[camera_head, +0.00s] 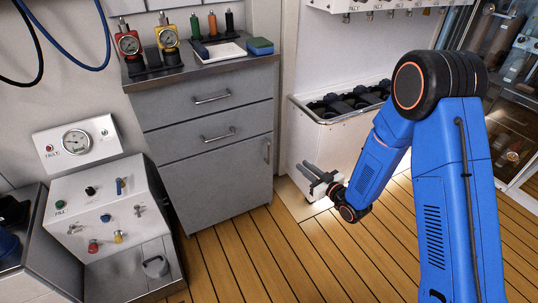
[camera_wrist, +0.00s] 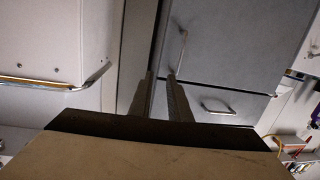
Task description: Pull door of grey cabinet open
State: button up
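The grey cabinet (camera_head: 222,185) stands against the wall left of centre in the head view. Its lower door is closed, flush with the front, and has a vertical handle (camera_head: 267,152) near its right edge. In the wrist view the door (camera_wrist: 225,45) fills the upper right, with its handle (camera_wrist: 183,45) beyond my fingertips and slightly to the right. My gripper (camera_head: 305,172) is right of the cabinet, apart from the handle. In the wrist view my gripper (camera_wrist: 160,75) shows two separated fingers with nothing between them.
Two drawers with bar handles (camera_head: 212,98) sit above the door. A white bin (camera_head: 310,140) of dark items stands right of the cabinet, close to my gripper. A control unit (camera_head: 110,220) stands at left. Wooden floor (camera_head: 245,260) before the cabinet is clear.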

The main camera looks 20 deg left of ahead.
notch_tip(320, 180, down, 3)
jog(key=s+a+y, duration=0.1)
jog(key=s+a, duration=0.1)
jog(key=s, duration=0.1)
send_near(269, 162)
jog(key=shift+g+y, duration=0.3)
jog(key=shift+y, duration=0.1)
jog(key=w+a+r, duration=0.1)
jog(key=w+a, duration=0.1)
jog(key=a, duration=0.1)
jog(key=w+a+r, duration=0.3)
jog(key=a, duration=0.2)
jog(key=shift+w+a+r, duration=0.15)
jog(key=shift+w+a, duration=0.2)
jog(key=shift+w, duration=0.05)
jog(key=shift+c, duration=0.3)
grip_shut()
